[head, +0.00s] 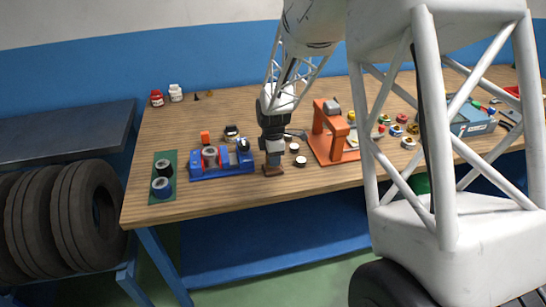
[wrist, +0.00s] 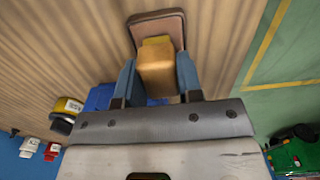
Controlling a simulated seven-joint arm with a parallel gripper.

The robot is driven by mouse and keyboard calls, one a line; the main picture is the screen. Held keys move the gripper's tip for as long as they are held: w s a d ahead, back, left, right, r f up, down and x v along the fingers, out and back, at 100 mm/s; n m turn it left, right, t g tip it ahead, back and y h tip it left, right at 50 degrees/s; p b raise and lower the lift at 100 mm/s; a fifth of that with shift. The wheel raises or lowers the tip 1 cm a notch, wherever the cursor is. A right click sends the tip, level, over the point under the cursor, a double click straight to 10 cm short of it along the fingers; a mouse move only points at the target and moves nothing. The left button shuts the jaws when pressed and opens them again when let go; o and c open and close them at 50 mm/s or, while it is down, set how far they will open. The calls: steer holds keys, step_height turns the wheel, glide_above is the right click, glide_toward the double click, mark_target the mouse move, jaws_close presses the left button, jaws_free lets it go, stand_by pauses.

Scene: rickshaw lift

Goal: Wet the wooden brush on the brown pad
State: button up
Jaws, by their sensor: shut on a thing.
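My gripper (wrist: 156,85) is shut on the wooden brush (wrist: 157,68), a light tan block held between its two fingers. The brown pad (wrist: 174,25) is a rounded rectangle with a darker rim, seen behind the brush in the wrist view. The brush overlaps the pad in that view; I cannot tell whether they touch. In the head view my gripper (head: 273,156) points down just above the brown pad (head: 273,171), near the table's front edge. The brush is hard to make out there.
A blue fixture (head: 222,168) stands left of my gripper on the wooden table (head: 180,128). A green mat (head: 162,190) with two rolls lies farther left. An orange press (head: 333,140) stands to the right, with small round pieces (head: 300,161) between. Bottles (head: 176,93) stand at the back left.

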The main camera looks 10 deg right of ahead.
steer(key=shift+f, duration=0.55)
stand_by(1.8)
steer(key=shift+r, duration=3.6)
steer(key=shift+w, duration=0.1)
steer(key=shift+w+r+m, duration=0.4)
steer(key=shift+w+m, duration=0.3)
steer(key=w+a+r+m, duration=0.1)
steer(key=w+r+m, duration=1)
steer(key=w+m, duration=0.5)
steer(key=shift+m, duration=0.3)
